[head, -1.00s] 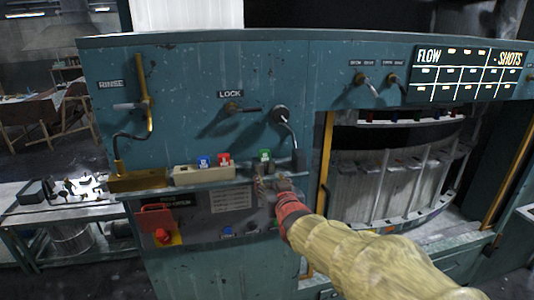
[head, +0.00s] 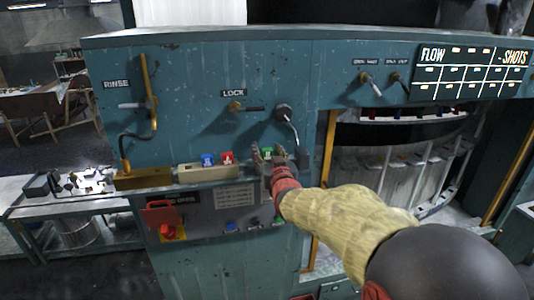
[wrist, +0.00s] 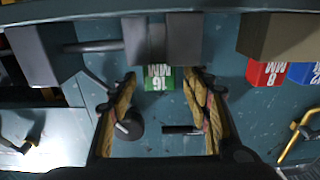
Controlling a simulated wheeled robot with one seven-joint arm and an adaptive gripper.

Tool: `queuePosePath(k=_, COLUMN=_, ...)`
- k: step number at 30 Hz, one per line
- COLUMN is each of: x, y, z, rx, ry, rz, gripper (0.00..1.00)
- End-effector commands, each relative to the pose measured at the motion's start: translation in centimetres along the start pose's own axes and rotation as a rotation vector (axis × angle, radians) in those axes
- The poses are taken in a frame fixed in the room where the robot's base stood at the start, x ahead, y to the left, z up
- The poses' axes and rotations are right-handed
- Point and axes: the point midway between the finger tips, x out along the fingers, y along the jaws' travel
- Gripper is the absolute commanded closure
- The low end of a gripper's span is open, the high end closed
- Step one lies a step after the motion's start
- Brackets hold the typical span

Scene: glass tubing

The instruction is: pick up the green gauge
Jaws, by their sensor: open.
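The green gauge (head: 267,151) is at the shelf edge of the teal cabinet, partly hidden by my gripper (head: 269,160) in the head view. In the wrist view the green gauge (wrist: 157,79) shows its white "16 MM" marking upside down, below a grey block that hides part of it. My gripper (wrist: 160,77) is open, with one finger on each side of the gauge in that picture. I cannot tell whether either finger touches it.
A blue gauge (head: 208,159) and a red gauge (head: 227,158) stand in a beige holder (head: 205,172) to the left. A lever labelled LOCK (head: 240,107) and a bent lamp-like fitting (head: 285,118) stick out of the panel above. A brass tray (head: 143,180) is further left.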

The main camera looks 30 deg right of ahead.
Motion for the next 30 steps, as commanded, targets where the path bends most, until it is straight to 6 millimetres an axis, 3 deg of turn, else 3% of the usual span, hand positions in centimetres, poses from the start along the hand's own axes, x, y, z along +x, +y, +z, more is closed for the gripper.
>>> queuePosePath(k=10, x=0.56, y=-0.01, z=0.06, rx=0.0, ry=0.0, rz=0.0, gripper=0.52)
queuePosePath(k=30, x=0.54, y=0.0, z=0.05, rx=0.0, ry=0.0, rz=0.0, gripper=0.9)
